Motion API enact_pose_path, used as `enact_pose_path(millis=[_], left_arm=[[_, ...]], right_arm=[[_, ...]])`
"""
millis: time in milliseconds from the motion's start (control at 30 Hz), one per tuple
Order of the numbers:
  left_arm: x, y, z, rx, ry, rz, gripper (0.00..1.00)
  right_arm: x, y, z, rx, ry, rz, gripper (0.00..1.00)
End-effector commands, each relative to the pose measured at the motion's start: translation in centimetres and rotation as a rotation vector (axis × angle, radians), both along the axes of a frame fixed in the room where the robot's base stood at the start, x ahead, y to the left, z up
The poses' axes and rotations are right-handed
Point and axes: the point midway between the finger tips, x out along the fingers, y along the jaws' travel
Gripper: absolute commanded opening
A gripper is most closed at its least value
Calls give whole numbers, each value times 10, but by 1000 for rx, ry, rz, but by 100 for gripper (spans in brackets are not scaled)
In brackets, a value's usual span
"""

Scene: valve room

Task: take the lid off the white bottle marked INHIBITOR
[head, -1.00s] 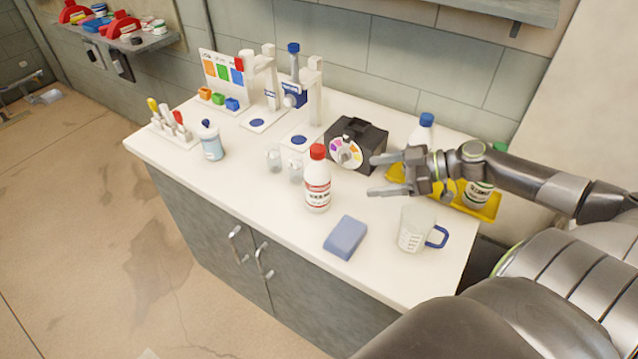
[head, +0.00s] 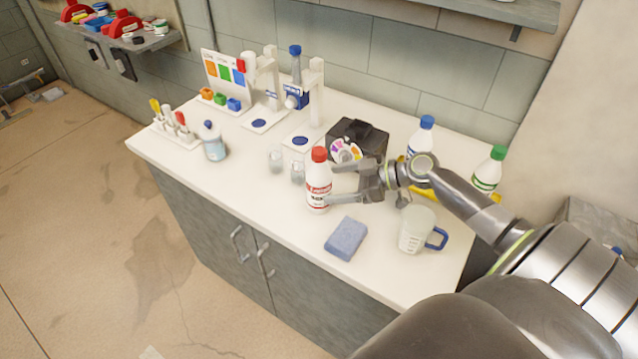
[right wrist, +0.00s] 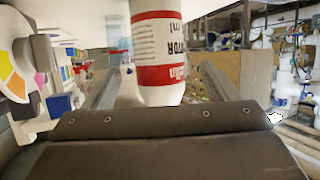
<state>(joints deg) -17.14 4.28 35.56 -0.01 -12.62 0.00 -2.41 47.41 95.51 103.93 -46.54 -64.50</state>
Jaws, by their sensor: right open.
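The white bottle (head: 318,188) with a red lid (head: 319,154) and a red-and-white label stands upright on the counter. In the right wrist view the bottle (right wrist: 158,50) appears upside down, its label partly readable with "TOR"; its lid is out of that view. My right gripper (head: 331,183) is open, its two fingers pointing left at the bottle's right side, below the lid. In the right wrist view the bottle is between the spread fingers. I cannot tell whether either finger touches it. My left gripper is not in view.
A blue sponge (head: 346,238) and a measuring cup (head: 416,230) stand in front on the white counter (head: 290,240). Behind are a black box with a coloured dial (head: 346,151) and small glass jars (head: 276,160). Blue-capped (head: 426,133) and green-capped (head: 489,170) bottles stand at right.

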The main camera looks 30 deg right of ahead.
Motion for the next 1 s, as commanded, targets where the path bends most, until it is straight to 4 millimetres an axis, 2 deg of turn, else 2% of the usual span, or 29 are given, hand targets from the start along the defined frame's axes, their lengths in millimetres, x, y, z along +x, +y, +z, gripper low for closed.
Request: enact_pose_path(millis=[333, 533, 800, 1000], left_arm=[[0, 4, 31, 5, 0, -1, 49], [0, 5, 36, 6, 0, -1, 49], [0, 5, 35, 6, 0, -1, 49], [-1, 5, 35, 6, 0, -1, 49]], right_arm=[[25, 23, -1, 6, -1, 0, 80], [36, 33, -11, 1, -1, 0, 80], [37, 34, -14, 0, 0, 1, 80], [36, 34, -14, -1, -1, 0, 56]])
